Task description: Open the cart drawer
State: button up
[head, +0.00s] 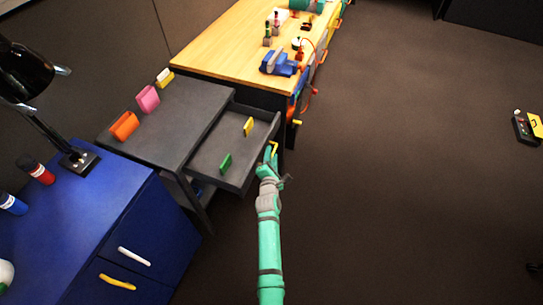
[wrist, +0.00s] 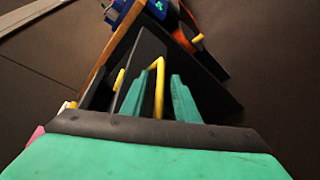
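The cart (head: 191,91) is dark grey, and its drawer (head: 203,159) stands pulled out towards the right. A green block (head: 226,163) and a yellow block (head: 248,126) are in the drawer. The drawer's yellow handle (head: 274,148) is on its front face. My gripper (head: 271,158) is at this handle. In the wrist view, the handle (wrist: 159,84) shows between the two green fingers of my gripper (wrist: 160,80). The fingers are apart, with gaps visible beside the bar. Contact beyond the fingertips is hard to tell.
Orange (head: 124,126), pink (head: 148,98) and yellow-white (head: 165,77) items stand on the cart top. A blue cabinet (head: 95,219) with a lamp (head: 60,135) is at left. A wooden workbench (head: 222,48) adjoins behind. The floor (head: 400,190) at right is mostly clear.

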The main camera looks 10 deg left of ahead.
jog(key=v, duration=1)
jog(key=shift+s, duration=0.35)
dwell(0.3)
jog(key=s+d+m+h, duration=0.1)
jog(key=s+d+m, duration=0.3)
jog(key=s+m, duration=0.55)
jog(key=s+d+m+h, duration=0.1)
jog(key=s+d+m, duration=0.3)
jog(key=s, duration=1.1)
jog(key=s+d+r+m, duration=0.3)
jog(key=s+r+m, duration=0.3)
jog(key=s+r, duration=0.1)
jog(key=s+d+r+m+h, duration=0.1)
jog(key=s+d+r+m, duration=0.2)
jog(key=s+r+m, duration=0.3)
jog(key=s+m, duration=0.1)
jog(key=s, duration=0.3)
jog(key=shift+d+r, duration=0.2)
jog(key=shift+r, duration=0.2)
jog(key=shift+a, duration=0.15)
